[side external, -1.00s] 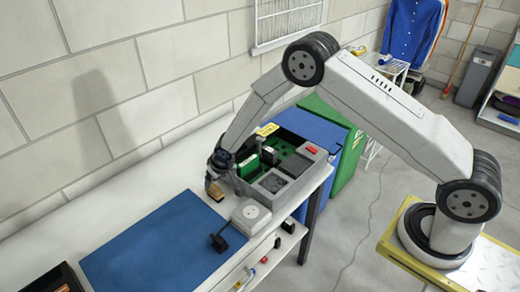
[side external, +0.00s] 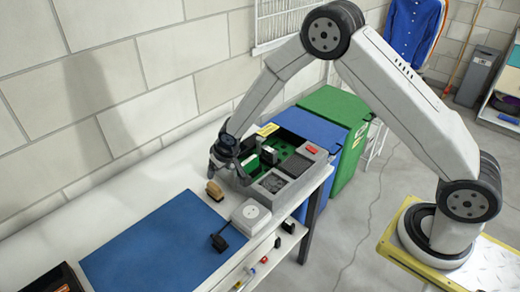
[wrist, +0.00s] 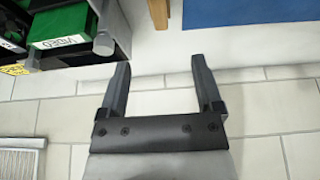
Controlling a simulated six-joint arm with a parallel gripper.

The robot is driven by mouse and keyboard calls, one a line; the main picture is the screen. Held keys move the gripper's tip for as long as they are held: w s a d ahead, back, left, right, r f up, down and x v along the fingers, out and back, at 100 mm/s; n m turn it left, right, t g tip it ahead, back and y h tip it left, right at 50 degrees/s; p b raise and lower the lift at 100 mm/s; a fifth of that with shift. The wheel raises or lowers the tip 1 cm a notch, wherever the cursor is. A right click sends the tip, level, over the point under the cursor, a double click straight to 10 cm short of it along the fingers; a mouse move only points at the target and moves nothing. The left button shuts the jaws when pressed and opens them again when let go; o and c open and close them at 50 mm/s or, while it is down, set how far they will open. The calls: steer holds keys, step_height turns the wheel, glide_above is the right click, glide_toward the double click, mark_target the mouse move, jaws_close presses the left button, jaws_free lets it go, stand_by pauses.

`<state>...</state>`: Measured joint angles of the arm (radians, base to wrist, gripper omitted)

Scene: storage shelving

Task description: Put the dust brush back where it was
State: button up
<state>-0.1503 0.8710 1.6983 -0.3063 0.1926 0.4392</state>
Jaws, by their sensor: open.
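The dust brush (side external: 214,190), a small tan block, stands on the white bench top just off the far right corner of the blue mat. It also shows as a brown strip at the top edge of the wrist view (wrist: 158,12), where most of it is cut off. My gripper (side external: 228,170) is above and behind the brush, clear of it, close to the left side of the grey box. In the wrist view my gripper (wrist: 160,68) has its two dark fingers wide apart with nothing between them.
The grey open-topped box (side external: 285,188) with green boards inside stands right of the brush. A white boxy device (side external: 251,215) and a black object (side external: 219,242) sit in front. A block wall runs behind the bench.

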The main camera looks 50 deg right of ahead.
stand_by(0.3)
steer(key=s+d+r, duration=0.2)
steer(key=s+r, duration=0.2)
steer(key=s, duration=0.4)
steer(key=s+d+r+g, duration=0.1)
steer(key=s+r, duration=0.3)
steer(key=s, duration=0.4)
steer(key=s+d+r, duration=0.4)
steer(key=s, duration=0.5)
steer(key=shift+r+g, duration=0.35)
steer(key=shift+g, duration=0.05)
